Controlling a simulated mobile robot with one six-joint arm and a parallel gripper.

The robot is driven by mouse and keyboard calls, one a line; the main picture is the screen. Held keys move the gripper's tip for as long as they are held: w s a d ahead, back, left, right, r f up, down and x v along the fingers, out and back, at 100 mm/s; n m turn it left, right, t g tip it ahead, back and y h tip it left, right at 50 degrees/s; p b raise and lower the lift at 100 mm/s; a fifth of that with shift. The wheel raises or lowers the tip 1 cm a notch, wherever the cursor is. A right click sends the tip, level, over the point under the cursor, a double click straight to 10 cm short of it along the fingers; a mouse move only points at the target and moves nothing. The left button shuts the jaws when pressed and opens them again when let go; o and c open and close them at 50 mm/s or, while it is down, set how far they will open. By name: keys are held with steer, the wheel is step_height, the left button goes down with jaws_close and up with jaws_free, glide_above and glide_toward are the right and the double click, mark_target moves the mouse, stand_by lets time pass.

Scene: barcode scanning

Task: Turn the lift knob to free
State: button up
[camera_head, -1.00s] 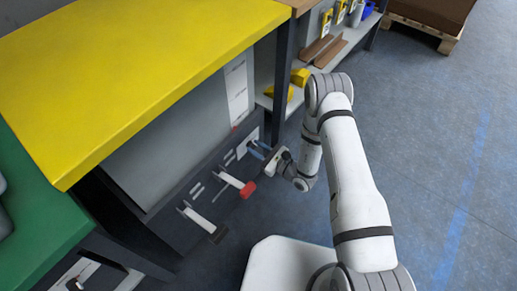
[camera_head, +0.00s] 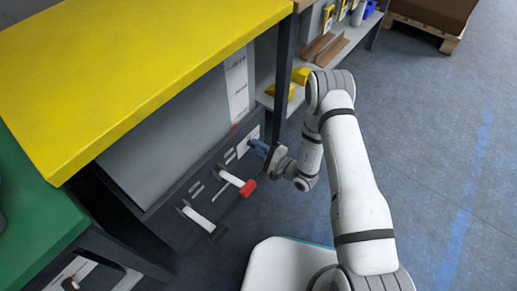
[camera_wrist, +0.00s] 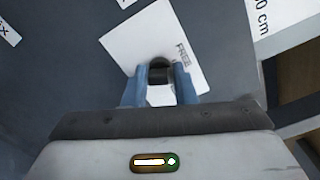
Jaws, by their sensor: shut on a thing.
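The lift knob (camera_wrist: 159,71) is a small dark knob on a white plate (camera_wrist: 136,45) in the wrist view. The word FREE is printed on the plate, just right of the knob. My gripper (camera_wrist: 160,90) has its two blue fingers shut on the knob, one on each side. In the head view my gripper (camera_head: 258,149) reaches the dark panel (camera_head: 213,178) under the yellow table (camera_head: 140,75). The fingers hide most of the plate there, and the knob's pointing direction cannot be told.
A lever with a red end (camera_head: 248,188) and a lever with a dark end (camera_head: 217,234) stick out of the panel left of my gripper. A dark table post (camera_head: 284,80) stands close behind it. A shelf with yellow items (camera_head: 300,76) is beyond. Open floor lies to the right.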

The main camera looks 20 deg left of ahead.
steer(key=n, duration=0.3)
steer(key=n+b, duration=0.1)
steer(key=n, duration=0.1)
steer(key=shift+a, duration=0.3)
stand_by(0.4)
steer(key=o, duration=0.8)
steer(key=shift+o, duration=0.9)
steer(key=shift+d, duration=0.15)
steer(key=p+v, duration=0.2)
steer(key=v, duration=0.6)
